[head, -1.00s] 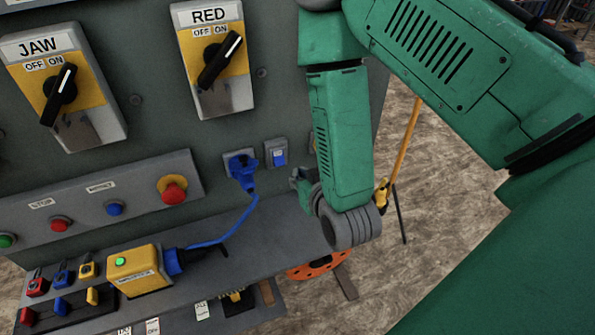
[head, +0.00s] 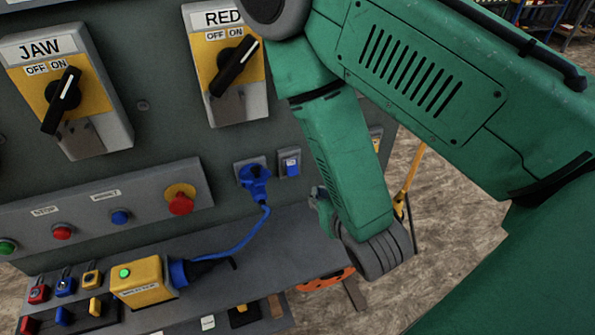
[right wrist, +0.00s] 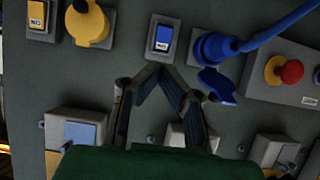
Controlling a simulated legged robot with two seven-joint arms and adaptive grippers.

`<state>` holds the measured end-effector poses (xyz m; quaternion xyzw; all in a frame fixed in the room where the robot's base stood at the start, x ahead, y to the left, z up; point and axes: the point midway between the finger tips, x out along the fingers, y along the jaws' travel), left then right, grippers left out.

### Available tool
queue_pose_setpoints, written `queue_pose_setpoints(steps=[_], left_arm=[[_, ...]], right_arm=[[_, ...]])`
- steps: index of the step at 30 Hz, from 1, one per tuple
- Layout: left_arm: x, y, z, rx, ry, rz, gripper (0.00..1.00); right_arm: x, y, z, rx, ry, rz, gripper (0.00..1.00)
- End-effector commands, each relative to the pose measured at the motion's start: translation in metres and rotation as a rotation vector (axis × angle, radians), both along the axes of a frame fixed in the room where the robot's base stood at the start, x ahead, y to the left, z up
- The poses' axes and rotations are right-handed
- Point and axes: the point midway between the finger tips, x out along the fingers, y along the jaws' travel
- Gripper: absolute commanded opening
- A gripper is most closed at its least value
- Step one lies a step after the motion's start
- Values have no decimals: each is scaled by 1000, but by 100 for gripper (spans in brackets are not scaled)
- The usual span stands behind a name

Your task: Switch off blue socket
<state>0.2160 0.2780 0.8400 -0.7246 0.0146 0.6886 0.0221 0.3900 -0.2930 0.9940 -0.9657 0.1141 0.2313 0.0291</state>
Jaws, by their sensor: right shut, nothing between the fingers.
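The blue socket (head: 254,176) is on the grey panel with a blue plug in it. Its blue rocker switch (head: 291,166) sits in a small grey box just to its right. In the right wrist view the blue switch (right wrist: 163,38) is at top centre, and the blue plug (right wrist: 212,46) is to its right. My right gripper (head: 319,198) is to the lower right of the switch in the head view. In the right wrist view my right gripper (right wrist: 158,70) is shut and empty, its fingertips by the switch box's near edge. Contact cannot be told. My left gripper is not in view.
A yellow plug (right wrist: 90,24) and yellow switch (right wrist: 37,16) are left of the blue switch in the wrist view. A blue cable (head: 240,242) runs to a yellow box (head: 142,281) on the shelf. A red stop button (head: 181,203) is on the panel.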

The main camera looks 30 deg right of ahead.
Motion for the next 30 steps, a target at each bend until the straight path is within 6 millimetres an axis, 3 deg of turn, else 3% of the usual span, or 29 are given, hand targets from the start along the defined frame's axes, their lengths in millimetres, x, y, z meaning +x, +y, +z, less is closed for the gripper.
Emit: queue_pose_setpoints(steps=[5,11,21,30], left_arm=[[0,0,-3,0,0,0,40],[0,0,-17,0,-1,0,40],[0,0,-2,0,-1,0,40],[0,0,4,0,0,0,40]], right_arm=[[6,-1,-3,1,0,0,0],[29,-8,-17,1,-3,-1,0],[91,-23,-46,1,-2,-1,0],[121,-29,-62,0,0,1,0]])
